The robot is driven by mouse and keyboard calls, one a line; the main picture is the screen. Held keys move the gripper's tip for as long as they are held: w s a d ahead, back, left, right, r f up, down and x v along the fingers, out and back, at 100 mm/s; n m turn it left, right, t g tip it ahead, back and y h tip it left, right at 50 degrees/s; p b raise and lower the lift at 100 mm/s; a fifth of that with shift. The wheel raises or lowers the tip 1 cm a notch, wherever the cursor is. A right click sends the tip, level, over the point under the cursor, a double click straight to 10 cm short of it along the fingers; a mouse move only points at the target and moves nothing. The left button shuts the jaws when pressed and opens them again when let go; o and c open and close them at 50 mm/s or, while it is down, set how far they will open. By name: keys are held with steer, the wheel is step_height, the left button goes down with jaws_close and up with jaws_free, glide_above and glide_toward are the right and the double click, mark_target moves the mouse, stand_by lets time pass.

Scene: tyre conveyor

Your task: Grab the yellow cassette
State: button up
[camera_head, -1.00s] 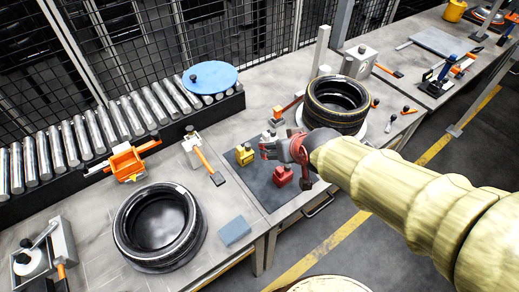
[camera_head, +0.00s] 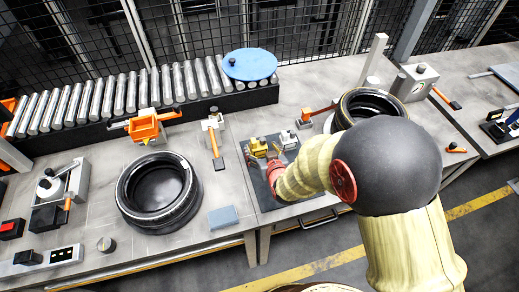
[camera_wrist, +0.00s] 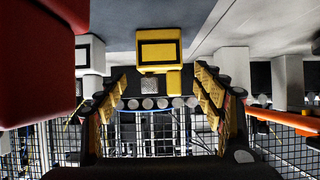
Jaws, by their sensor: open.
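The yellow cassette (camera_head: 258,147) stands on a dark mat (camera_head: 249,164) on the workbench. In the wrist view the yellow cassette (camera_wrist: 159,45) is at the top middle, between and beyond my fingers. My gripper (camera_wrist: 160,92) is open and empty, its yellow-padded fingers spread to either side of the cassette's line. In the head view my gripper (camera_head: 272,158) is just in front of the cassette, partly hidden by my arm. I see no contact.
A white cassette (camera_head: 289,139) stands right of the yellow one; it also shows in the wrist view (camera_wrist: 90,55). A red block (camera_wrist: 38,60) is close at the wrist view's left. Tyres (camera_head: 157,190) and a roller conveyor (camera_head: 150,90) are around.

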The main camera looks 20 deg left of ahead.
mark_target(259, 145)
steer(key=b+x, duration=0.1)
steer(key=x, duration=0.3)
steer(key=shift+s+d+f, duration=0.1)
steer(key=shift+s+f, duration=0.05)
steer(key=shift+f, duration=0.05)
steer(key=shift+w, duration=0.3)
steer(key=shift+c, duration=0.4)
steer(key=c, duration=1.1)
steer(key=shift+c, duration=0.7)
